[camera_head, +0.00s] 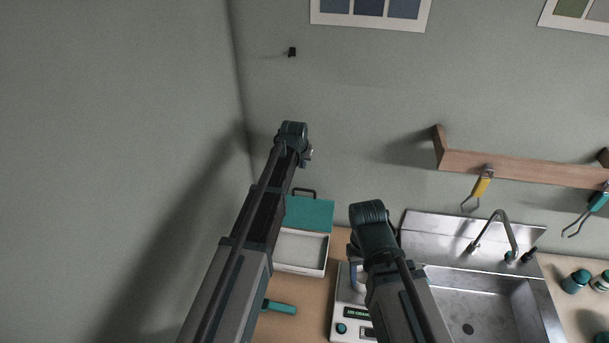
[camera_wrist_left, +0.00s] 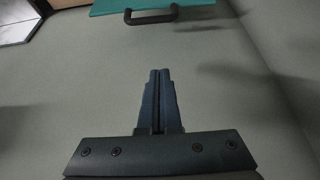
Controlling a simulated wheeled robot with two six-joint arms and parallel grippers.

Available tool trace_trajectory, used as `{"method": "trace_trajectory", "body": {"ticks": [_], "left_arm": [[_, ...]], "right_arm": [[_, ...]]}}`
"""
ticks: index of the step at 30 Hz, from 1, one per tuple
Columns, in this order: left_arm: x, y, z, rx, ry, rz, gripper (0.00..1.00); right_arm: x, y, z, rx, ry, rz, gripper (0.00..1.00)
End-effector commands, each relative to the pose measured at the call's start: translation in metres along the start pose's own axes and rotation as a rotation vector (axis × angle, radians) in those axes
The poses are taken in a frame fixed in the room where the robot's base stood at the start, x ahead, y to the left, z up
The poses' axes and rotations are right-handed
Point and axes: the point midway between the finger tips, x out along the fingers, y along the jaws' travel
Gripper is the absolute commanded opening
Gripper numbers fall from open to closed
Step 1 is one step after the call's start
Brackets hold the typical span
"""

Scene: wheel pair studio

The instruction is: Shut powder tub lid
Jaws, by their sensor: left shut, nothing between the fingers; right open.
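The powder tub (camera_head: 301,268) is a white box on the counter in the head view. Its teal lid (camera_head: 312,214) stands raised at the back, with a black handle (camera_head: 303,191) on its far edge. In the left wrist view the lid (camera_wrist_left: 105,7) and its handle (camera_wrist_left: 150,16) show at the top edge. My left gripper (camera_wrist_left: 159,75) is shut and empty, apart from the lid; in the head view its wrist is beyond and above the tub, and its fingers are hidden. My right gripper (camera_head: 368,228) is open, right of the tub, its fingers mostly hidden by its wrist.
A white scale (camera_head: 344,327) sits under my right arm. A teal-handled tool (camera_head: 281,307) lies in front of the tub. A steel sink (camera_head: 478,300) with a tap is at the right. Walls rise behind and left of the tub. A wooden rail (camera_head: 520,168) holds hanging tools.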

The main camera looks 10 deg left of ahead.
Motion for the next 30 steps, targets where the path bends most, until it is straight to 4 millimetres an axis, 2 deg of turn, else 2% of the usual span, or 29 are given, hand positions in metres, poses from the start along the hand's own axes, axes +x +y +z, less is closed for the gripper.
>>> {"method": "trace_trajectory", "body": {"ticks": [5,11,27,28,30], "left_arm": [[0.006,0.0,0.002,0.001,-0.001,0.0,0.0],[0.023,0.001,0.003,0.001,-0.002,0.0,0.0],[0.108,0.001,0.004,0.001,-0.002,0.0,0.0],[0.109,0.001,0.006,0.001,-0.002,0.0,0.0],[0.094,0.001,0.023,0.001,-0.003,0.0,0.0]], "right_arm": [[0.006,-0.001,0.0,0.0,0.0,0.0,0.5],[0.022,-0.002,-0.002,0.001,0.001,0.0,0.5],[0.096,-0.009,-0.007,0.003,0.003,0.001,0.5],[0.098,-0.009,-0.007,0.002,0.003,0.001,0.5],[0.093,-0.009,-0.006,0.002,0.003,0.001,0.5]]}}
